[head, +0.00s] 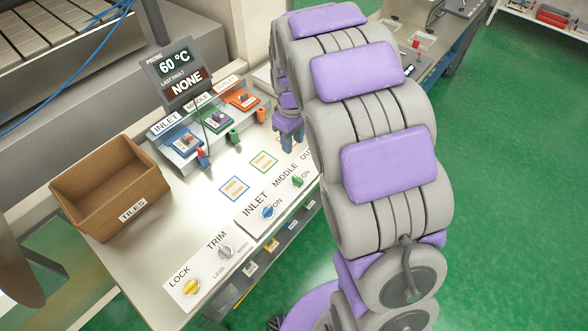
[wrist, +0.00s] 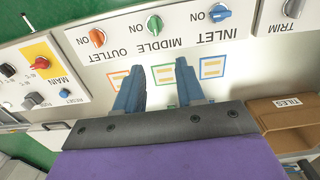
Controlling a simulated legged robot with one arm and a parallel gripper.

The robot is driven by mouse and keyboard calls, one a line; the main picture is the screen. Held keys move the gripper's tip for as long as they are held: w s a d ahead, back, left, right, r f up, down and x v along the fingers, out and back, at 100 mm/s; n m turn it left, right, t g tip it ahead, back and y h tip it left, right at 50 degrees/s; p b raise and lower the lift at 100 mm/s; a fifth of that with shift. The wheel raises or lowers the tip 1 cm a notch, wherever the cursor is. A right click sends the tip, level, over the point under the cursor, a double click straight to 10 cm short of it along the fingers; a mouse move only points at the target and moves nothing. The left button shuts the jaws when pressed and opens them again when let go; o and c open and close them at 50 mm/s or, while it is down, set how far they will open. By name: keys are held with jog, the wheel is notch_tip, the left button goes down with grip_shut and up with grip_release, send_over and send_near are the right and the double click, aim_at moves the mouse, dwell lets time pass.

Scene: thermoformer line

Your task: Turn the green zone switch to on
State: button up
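The green zone switch (head: 297,182) is a green knob on a white panel labelled MIDDLE, with an ON mark beside it. It also shows in the wrist view (wrist: 154,25), between the orange and blue knobs. Its exact pointing direction is too small to tell. My gripper (head: 291,143) hangs above the table, behind the panel in the head view. In the wrist view my gripper (wrist: 157,72) has its two blue fingers apart with nothing between them. The green knob lies beyond the fingertips, untouched.
The blue INLET knob (head: 267,211) and orange OUTLET knob (wrist: 97,37) flank the green one. Farther along are the TRIM knob (head: 225,252) and yellow LOCK knob (head: 191,287). A TILES box (head: 110,187), a display (head: 178,72) and a MAIN panel (wrist: 40,72) stand nearby.

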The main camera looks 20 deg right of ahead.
send_near(297, 178)
jog(key=f, duration=0.4)
jog(key=a+f, duration=0.1)
jog(key=f, duration=0.2)
jog(key=shift+a+f+b, duration=0.1)
jog(key=shift+b, duration=0.3)
jog(key=shift+d+f, duration=0.4)
jog(key=shift+d, duration=0.25)
jog(key=shift+d+f, duration=0.4)
jog(key=shift+d, duration=0.3)
jog(key=shift+a, duration=1)
jog(key=shift+c, duration=1.3)
jog(key=shift+a, duration=0.1)
jog(key=shift+c, duration=1.5)
jog(key=shift+d, duration=0.5)
grip_shut()
